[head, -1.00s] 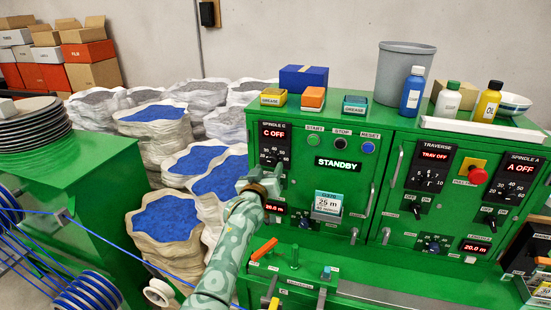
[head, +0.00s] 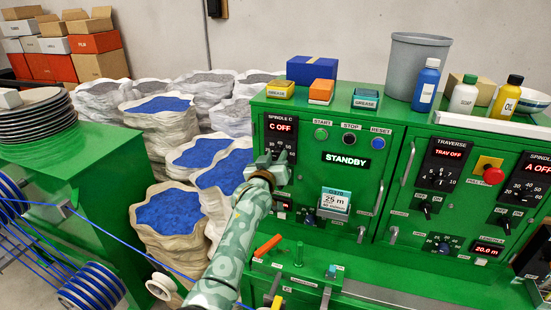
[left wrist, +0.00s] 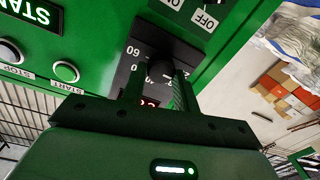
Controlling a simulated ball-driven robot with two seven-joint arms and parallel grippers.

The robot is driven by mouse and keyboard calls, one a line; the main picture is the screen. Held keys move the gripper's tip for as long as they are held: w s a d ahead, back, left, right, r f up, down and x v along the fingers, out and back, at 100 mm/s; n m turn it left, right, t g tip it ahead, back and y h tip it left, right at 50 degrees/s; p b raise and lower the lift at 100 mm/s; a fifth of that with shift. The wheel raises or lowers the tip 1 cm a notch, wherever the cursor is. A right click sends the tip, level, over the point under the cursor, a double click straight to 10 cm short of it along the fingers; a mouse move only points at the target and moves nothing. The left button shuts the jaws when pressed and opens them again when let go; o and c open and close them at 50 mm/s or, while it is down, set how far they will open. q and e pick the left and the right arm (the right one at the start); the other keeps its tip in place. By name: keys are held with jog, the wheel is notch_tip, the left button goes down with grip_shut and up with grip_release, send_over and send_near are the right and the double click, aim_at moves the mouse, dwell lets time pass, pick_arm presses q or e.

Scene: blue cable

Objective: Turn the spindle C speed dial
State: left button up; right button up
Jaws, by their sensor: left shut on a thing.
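The spindle C panel (head: 280,127) is a black plate at the upper left of the green cabinet; its red display reads C OFF. Its speed dial (left wrist: 160,70) is a dark knob with white scale numbers around it, seen upside down in the left wrist view. My left gripper (head: 279,158) is at the lower part of this panel and covers most of the dial in the head view. In the left wrist view its two fingers (left wrist: 159,88) stand on either side of the knob, shut on it. My right gripper is in neither view.
The START button (head: 321,134) and STANDBY display (head: 346,161) are right of the panel. Bottles and boxes line the cabinet top; sacks (head: 170,211) stand left.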

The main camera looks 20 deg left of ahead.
pick_arm(q)
jog(key=shift+m, duration=0.3)
jog(key=m, duration=0.2)
jog(key=shift+m, duration=0.4)
jog(key=m, duration=0.4)
jog(key=shift+d+f+m, duration=0.1)
jog(key=shift+m, duration=0.2)
jog(key=m, duration=0.5)
jog(key=shift+f+m, duration=0.1)
jog(key=shift+m, duration=0.2)
jog(key=shift+m+h+b, duration=0.3)
jog(key=shift+m+b, duration=0.1)
jog(key=shift+m, duration=1.9)
jog(key=o, duration=0.7)
jog(key=shift+o, duration=1.4)
jog(key=shift+w, duration=0.15)
